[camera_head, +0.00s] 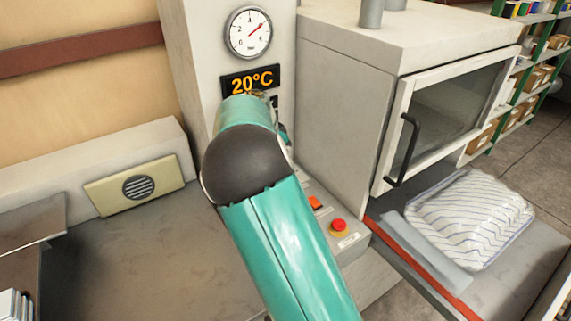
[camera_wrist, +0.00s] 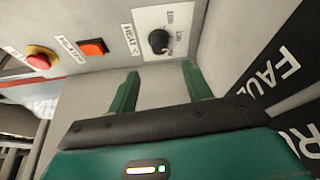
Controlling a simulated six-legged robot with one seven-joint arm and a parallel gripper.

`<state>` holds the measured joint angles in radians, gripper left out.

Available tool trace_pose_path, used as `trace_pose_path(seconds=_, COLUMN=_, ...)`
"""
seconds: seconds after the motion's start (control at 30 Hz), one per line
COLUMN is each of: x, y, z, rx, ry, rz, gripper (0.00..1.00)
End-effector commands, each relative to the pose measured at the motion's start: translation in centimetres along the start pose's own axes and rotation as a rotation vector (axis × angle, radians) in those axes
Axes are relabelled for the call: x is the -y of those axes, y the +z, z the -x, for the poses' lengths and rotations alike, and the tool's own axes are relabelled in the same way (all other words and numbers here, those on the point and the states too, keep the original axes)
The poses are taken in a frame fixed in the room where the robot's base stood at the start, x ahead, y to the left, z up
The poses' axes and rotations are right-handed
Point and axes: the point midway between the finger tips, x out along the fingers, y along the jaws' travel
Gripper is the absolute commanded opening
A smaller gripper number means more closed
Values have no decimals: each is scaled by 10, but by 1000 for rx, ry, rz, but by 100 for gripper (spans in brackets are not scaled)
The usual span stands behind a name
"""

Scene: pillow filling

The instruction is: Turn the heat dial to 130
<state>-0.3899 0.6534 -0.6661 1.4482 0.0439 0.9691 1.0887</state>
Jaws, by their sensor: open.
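The heat dial is a black round knob (camera_wrist: 158,41) on a white plate labelled HEAT, near the top middle of the wrist view. My gripper (camera_wrist: 162,78) is open and empty, its two green fingers apart below the knob in that view and not touching it. The exact pointer setting on the dial is too small to read. In the head view my teal arm hides the dial and the gripper. The display (camera_head: 251,81) on the grey column reads 20°C.
An orange button (camera_wrist: 92,47) and a red emergency button (camera_wrist: 40,58) sit beside the dial. A round gauge (camera_head: 248,33) is above the display. An oven-like cabinet (camera_head: 440,105) with a door handle stands right, with a striped pillow (camera_head: 470,219) before it.

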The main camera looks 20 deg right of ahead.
Motion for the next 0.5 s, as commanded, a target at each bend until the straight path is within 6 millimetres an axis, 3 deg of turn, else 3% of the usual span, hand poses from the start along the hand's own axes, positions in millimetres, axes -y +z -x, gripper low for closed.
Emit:
trace_pose_path(seconds=0.2, x=0, y=0, z=36, rx=0, ry=-2, rz=-1, gripper=50)
trace_pose_path(seconds=0.5, x=0, y=0, z=45, rx=0, ry=2, rz=-1, gripper=50)
